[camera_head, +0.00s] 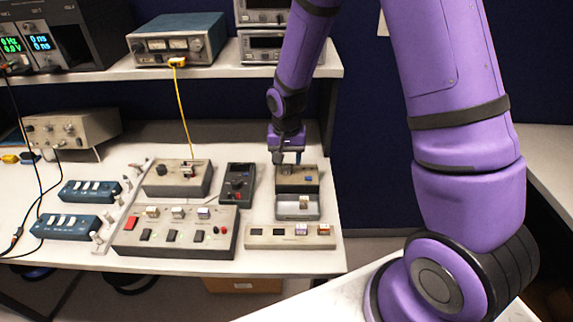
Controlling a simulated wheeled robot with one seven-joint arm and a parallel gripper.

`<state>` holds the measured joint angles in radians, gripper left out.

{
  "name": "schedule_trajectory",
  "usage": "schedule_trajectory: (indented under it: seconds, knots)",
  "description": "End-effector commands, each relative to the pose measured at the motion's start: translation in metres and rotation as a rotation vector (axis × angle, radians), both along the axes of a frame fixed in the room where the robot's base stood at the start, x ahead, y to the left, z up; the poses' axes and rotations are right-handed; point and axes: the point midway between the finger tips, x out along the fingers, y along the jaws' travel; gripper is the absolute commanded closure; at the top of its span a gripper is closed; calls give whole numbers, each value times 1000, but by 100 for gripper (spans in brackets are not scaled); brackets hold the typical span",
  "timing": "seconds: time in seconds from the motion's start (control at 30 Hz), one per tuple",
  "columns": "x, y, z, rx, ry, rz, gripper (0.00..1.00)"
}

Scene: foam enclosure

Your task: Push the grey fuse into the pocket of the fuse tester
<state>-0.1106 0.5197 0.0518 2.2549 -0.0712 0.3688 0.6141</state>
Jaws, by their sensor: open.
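My gripper (289,158) is open and points down at the back edge of a tan box (283,188), which I take to be the fuse tester. It seems to hold nothing; I cannot tell whether its fingertips touch the box. The box has a dark top with a small blue part on it; its pocket is too small to make out. Directly in front is a shallow grey tray (284,213). A small pale grey block (304,202), possibly the grey fuse, sits in it, apart from my gripper.
A dark handheld meter (238,185) stands left of the box. A wide switch panel (165,240) lies front left. A shelf (225,72) with instruments runs behind.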

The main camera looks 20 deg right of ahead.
Motion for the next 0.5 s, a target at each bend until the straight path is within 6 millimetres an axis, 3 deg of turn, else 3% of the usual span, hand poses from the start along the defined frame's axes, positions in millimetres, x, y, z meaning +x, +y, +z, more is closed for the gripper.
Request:
schedule_trajectory:
  seconds: [0.2, 0.5]
  knots:
    - [1, 0, 40, 0, -4, -1, 46]
    - [1, 0, 72, 0, -2, -1, 46]
